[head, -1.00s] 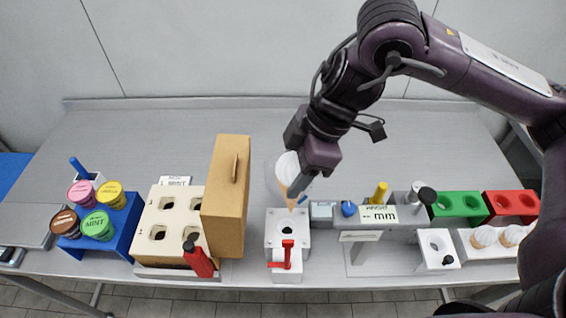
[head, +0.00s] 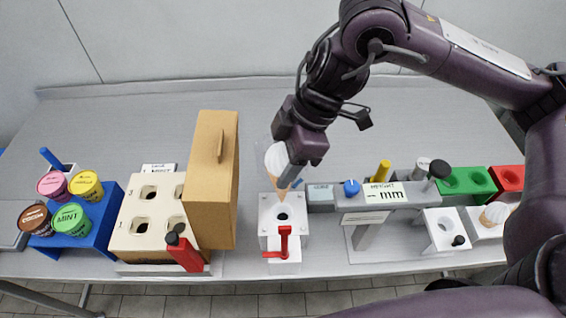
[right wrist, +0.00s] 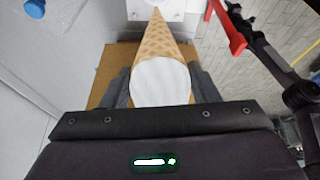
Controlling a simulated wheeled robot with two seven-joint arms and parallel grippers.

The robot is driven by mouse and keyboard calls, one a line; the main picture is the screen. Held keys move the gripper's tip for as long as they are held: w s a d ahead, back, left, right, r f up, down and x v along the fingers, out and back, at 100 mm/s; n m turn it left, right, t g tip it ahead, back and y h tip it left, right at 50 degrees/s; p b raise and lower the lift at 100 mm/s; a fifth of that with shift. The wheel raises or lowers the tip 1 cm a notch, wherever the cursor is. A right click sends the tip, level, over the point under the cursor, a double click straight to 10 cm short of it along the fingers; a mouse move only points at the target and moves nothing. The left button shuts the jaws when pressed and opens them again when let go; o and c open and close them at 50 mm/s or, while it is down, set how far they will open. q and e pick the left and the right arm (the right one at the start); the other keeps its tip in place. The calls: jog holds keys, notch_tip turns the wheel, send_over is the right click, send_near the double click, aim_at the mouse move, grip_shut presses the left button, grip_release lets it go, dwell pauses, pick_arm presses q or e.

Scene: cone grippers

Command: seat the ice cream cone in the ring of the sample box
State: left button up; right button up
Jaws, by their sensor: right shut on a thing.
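My right gripper (head: 288,178) is shut on an ice cream cone, with its white top (head: 277,158) up and its tan tip (head: 282,194) down. The right wrist view shows the cone's waffle body (right wrist: 160,42) between the fingers. The tip is just above a white block (head: 271,235) with a dark round hole and a red lever (head: 284,243); I cannot tell whether it has entered the hole. A cream box (head: 130,215) with several square holes stands to the left, beside an upright tan panel (head: 213,185). Which one is the sample box is unclear. My left gripper is not in view.
A height gauge (head: 385,195) stands right of the white block. Green (head: 462,181) and red (head: 508,180) holders are farther right, near another white-topped cone (head: 494,214). A blue stand (head: 98,232) with several tubs is at left. The table's back is clear.

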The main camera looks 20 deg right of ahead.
aim_at(284, 198)
jog(key=shift+s+f, duration=0.1)
jog(key=shift+f, duration=0.05)
jog(key=shift+f+b, duration=0.15)
jog(key=shift+b, duration=0.2)
notch_tip(284, 198, down, 6)
jog(key=b, duration=0.5)
jog(key=shift+b, duration=0.3)
pick_arm(q)
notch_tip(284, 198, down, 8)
jog(key=b, duration=0.1)
pick_arm(e)
jog(key=shift+f, duration=1.1)
pick_arm(q)
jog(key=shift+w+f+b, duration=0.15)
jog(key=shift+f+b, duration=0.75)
jog(key=shift+b, duration=0.35)
pick_arm(e)
jog(key=shift+f, duration=1.75)
jog(key=o, duration=0.8)
jog(key=shift+o, duration=0.2)
